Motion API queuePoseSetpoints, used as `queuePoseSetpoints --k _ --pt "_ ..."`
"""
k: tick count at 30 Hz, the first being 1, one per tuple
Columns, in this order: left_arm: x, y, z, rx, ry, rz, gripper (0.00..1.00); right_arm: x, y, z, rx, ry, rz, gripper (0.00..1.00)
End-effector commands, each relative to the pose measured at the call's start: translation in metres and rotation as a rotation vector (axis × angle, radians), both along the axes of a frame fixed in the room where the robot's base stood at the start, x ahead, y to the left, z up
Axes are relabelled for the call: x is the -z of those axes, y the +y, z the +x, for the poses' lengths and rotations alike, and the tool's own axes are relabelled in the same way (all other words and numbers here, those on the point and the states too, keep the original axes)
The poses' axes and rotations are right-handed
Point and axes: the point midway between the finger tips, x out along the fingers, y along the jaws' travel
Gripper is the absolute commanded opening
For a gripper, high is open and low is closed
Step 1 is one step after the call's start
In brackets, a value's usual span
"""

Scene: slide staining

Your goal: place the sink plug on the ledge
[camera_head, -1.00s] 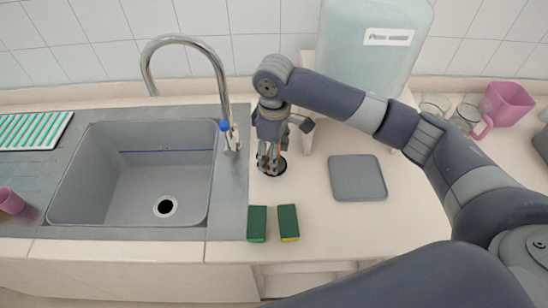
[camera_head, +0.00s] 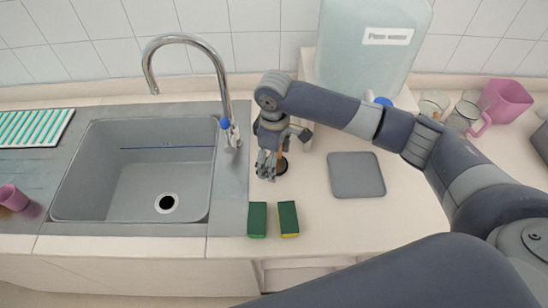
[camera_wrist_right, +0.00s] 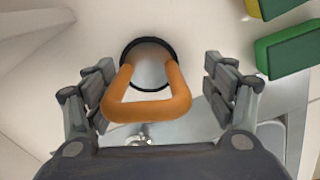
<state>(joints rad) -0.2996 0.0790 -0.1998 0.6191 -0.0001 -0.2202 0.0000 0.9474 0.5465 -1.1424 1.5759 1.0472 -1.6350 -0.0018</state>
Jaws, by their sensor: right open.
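The sink plug is a dark-rimmed disc (camera_head: 282,168) with an orange loop handle (camera_wrist_right: 150,108). It rests on the pale counter ledge (camera_head: 315,215) between the sink's right edge and the grey square mat. My right gripper (camera_head: 268,172) is low over the plug and hides its left part in the head view. In the right wrist view my right gripper (camera_wrist_right: 150,90) has its fingers spread on both sides of the orange handle, with gaps on each side. The grey sink (camera_head: 130,190) with its drain hole (camera_head: 166,203) is to the left. My left gripper is not in view.
Two green sponges (camera_head: 257,220) (camera_head: 288,219) lie in front of the plug. The faucet (camera_head: 230,130) stands close left of my gripper. A grey mat (camera_head: 356,175) lies to the right, and a large water container (camera_head: 370,55) stands behind.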

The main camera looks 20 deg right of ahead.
Motion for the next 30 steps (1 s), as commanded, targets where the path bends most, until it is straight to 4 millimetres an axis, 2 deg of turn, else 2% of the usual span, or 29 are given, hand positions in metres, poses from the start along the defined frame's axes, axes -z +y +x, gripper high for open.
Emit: queuePoseSetpoints --k 5,8,21,25,30 --pt "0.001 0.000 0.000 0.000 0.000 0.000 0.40 -0.003 0.000 0.001 0.000 -0.003 0.000 0.77" --pt "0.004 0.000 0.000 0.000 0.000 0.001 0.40 -0.013 0.001 0.001 0.000 -0.005 0.003 0.77" --pt "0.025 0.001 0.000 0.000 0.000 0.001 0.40 -0.100 0.001 0.001 -0.001 -0.004 0.002 0.77" --pt "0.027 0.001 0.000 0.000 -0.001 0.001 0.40 -0.115 0.001 0.001 0.001 -0.003 0.002 0.77" --pt "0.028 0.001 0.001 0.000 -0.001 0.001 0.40 -0.123 0.000 0.000 0.000 0.000 0.000 0.77"
